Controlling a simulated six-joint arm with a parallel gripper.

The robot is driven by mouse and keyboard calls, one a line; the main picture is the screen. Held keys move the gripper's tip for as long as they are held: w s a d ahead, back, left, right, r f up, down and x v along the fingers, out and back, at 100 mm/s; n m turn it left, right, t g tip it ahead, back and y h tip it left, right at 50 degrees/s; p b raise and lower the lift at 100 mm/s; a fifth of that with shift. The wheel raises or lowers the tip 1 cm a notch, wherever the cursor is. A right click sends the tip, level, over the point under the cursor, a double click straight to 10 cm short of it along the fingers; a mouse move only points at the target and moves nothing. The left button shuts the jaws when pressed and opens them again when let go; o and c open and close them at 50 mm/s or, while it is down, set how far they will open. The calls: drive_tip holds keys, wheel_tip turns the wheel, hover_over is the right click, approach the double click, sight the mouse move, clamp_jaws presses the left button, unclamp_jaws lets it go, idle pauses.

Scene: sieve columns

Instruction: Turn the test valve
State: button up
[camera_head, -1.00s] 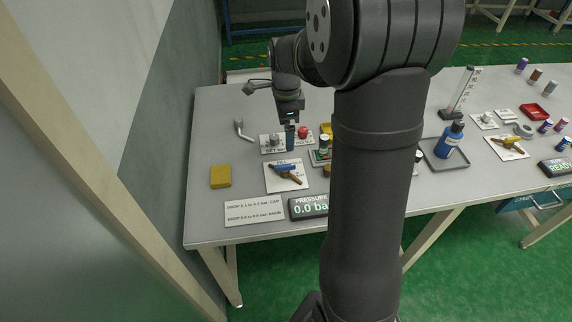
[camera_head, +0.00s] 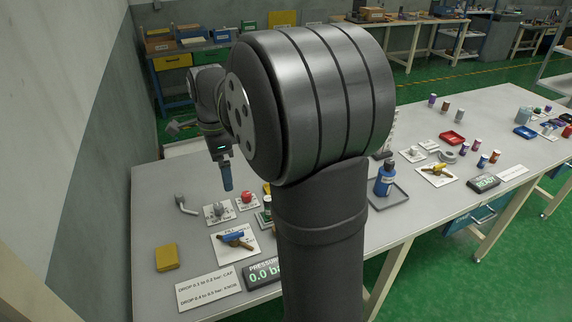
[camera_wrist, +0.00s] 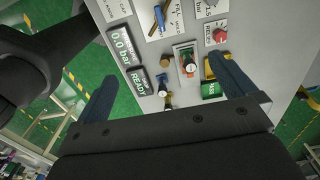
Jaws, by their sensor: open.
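A valve with a blue handle (camera_head: 232,237) and a brass body sits on a white plate (camera_head: 222,253) at the front left of the table; it shows at the top of the wrist view (camera_wrist: 160,14). A second valve with a yellow handle (camera_head: 437,170) sits on a plate further right. I cannot read which plate is the test valve's. My gripper (camera_head: 227,180) hangs above the table, near the grey SET knob (camera_head: 218,208) in the head view. Its blue fingers (camera_wrist: 165,68) are apart in the wrist view, with nothing held between them.
A red knob (camera_head: 246,196) and a pressure display reading 0.0 bar (camera_head: 264,273) stand near the blue-handled valve. A yellow block (camera_head: 167,257) lies to the left, a bent grey pipe (camera_head: 185,204) behind it. A blue bottle (camera_head: 384,180) stands on a grey tray (camera_head: 398,193).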

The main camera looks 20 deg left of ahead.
drive_tip(key=c, duration=1.1)
drive_tip(key=shift+w+d+f, duration=0.1)
drive_tip(key=shift+d+f, duration=0.05)
drive_tip(key=shift+f, duration=0.15)
drive_tip(key=c, duration=0.3)
drive_tip(key=g+y, duration=0.3)
approach(233, 234)
drive_tip(key=x, duration=0.8)
drive_tip(key=shift+f, duration=0.25)
clamp_jaws()
